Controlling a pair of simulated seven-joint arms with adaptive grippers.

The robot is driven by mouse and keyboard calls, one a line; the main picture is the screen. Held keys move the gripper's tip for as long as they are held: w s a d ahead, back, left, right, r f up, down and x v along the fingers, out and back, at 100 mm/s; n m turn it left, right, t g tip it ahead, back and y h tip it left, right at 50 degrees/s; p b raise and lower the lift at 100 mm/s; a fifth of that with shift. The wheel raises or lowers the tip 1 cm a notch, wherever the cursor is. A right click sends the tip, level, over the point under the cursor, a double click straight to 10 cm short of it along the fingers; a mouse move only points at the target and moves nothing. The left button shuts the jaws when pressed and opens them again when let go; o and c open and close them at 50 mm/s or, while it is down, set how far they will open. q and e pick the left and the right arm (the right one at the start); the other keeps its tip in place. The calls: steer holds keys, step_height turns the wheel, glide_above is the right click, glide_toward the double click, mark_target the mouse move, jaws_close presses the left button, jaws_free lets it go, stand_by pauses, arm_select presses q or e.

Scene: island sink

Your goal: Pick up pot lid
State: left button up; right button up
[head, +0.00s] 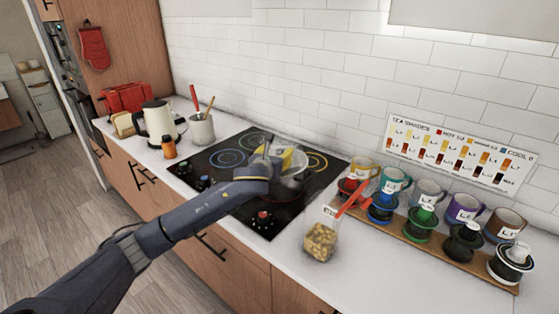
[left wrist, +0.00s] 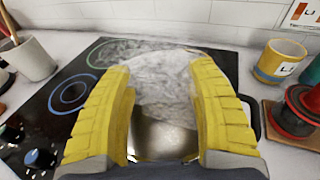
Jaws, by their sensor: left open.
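The pot lid (left wrist: 155,85) is a clear, greyish glass disc in the left wrist view, seen between and beyond my yellow fingers. A silvery surface, apparently the pot (left wrist: 158,138), shows below it. In the head view the pot (head: 290,188) sits on the black cooktop, partly hidden by my left gripper. My left gripper (head: 288,158) is over the pot. In the left wrist view its two fingers (left wrist: 163,72) are wide apart, with the lid area between them. I cannot tell whether they touch the lid. My right gripper is not in view.
The cooktop (head: 225,150) has knobs along its front. A utensil crock (head: 202,130), kettle (head: 160,122) and orange bottle (head: 169,147) stand left.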

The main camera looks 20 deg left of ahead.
mark_target(279, 151)
arm_select(q)
steer(key=shift+w+f, duration=0.15)
steer(key=shift+w, duration=0.6)
steer(key=shift+w+f, duration=0.15)
steer(key=shift+w, duration=0.6)
steer(key=shift+c, duration=0.5)
jaws_close()
